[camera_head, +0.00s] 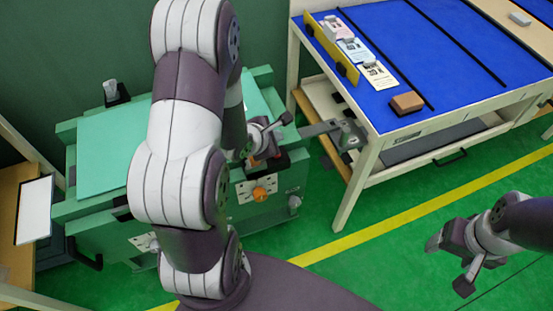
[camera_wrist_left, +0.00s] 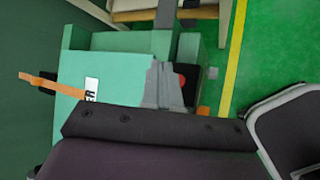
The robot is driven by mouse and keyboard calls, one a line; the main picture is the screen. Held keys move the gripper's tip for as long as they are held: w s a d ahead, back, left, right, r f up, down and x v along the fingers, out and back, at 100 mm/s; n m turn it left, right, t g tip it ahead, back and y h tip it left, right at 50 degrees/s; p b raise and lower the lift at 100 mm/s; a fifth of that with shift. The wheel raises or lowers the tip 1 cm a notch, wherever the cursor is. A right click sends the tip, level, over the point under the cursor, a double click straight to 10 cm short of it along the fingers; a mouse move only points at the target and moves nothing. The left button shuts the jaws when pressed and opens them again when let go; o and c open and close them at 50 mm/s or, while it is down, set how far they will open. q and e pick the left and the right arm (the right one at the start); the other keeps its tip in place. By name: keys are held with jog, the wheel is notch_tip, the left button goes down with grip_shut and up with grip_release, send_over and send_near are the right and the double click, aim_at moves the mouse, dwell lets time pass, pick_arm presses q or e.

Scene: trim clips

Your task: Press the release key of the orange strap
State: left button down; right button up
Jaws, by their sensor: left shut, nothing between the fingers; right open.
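The orange strap (camera_wrist_left: 42,82) shows in the left wrist view, lying over the left side of the green case beside a white label with black marks; my arm hides that area in the head view. A black block with a red part (camera_wrist_left: 182,82) sits beside my left gripper (camera_wrist_left: 165,88) in the wrist view. It also shows in the head view (camera_head: 276,161), just below the left gripper (camera_head: 264,141). I cannot tell whether the red part is the release key or whether the fingers touch it. The left gripper is shut and empty. My right gripper (camera_head: 449,264) is open and empty, over the floor.
The green case (camera_head: 98,152) has an orange knob (camera_head: 260,193) on a white plate at its front. A blue-topped table (camera_head: 440,55) with cards and a brown block (camera_head: 407,102) stands at right. A wooden stand (camera_head: 15,255) is at left. Green floor is open in front.

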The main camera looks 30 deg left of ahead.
pick_arm(q)
notch_tip(320, 180, down, 2)
jog(key=shift+b, duration=0.6)
jog(key=shift+f+b, duration=0.35)
jog(key=shift+f, duration=0.55)
pick_arm(e)
notch_tip(320, 180, down, 3)
jog(key=shift+r, duration=0.1)
dwell(0.4)
pick_arm(q)
jog(key=shift+s+f, duration=0.15)
jog(key=shift+f, duration=0.2)
pick_arm(e)
jog(key=shift+s, duration=0.15)
